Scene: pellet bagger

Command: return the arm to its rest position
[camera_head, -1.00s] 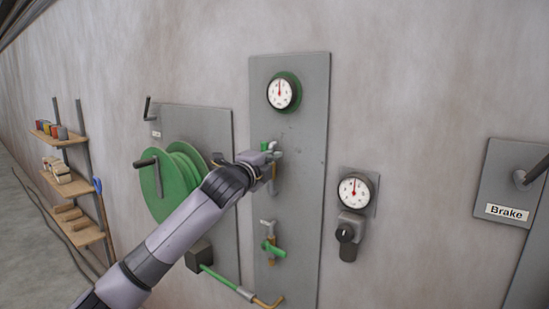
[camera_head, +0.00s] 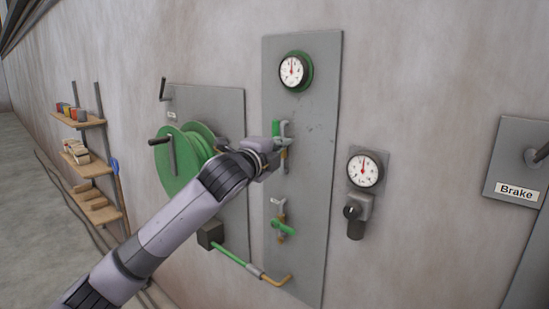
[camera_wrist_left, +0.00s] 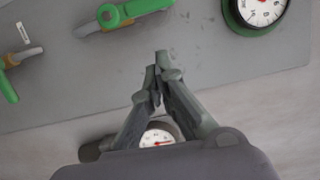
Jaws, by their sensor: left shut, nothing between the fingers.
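My left arm comes in from the lower left in the head view, and its gripper (camera_head: 268,165) is in front of the tall grey panel (camera_head: 308,185), just below the upper green-handled valve (camera_head: 281,132). In the left wrist view the gripper (camera_wrist_left: 158,80) is shut and empty, its fingertips together. The green valve handle (camera_wrist_left: 125,14) lies beyond the fingertips there, apart from them. In the head view the wrist hides part of the panel's left edge and the fingertips are hard to make out. My right gripper is not in view.
A green reel (camera_head: 180,165) with a crank is on the wall to the left. A lower green valve (camera_head: 283,228), a green gauge (camera_head: 295,71), a second gauge (camera_head: 365,171) and a Brake panel (camera_head: 512,165) are nearby. Shelves (camera_head: 88,168) stand far left.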

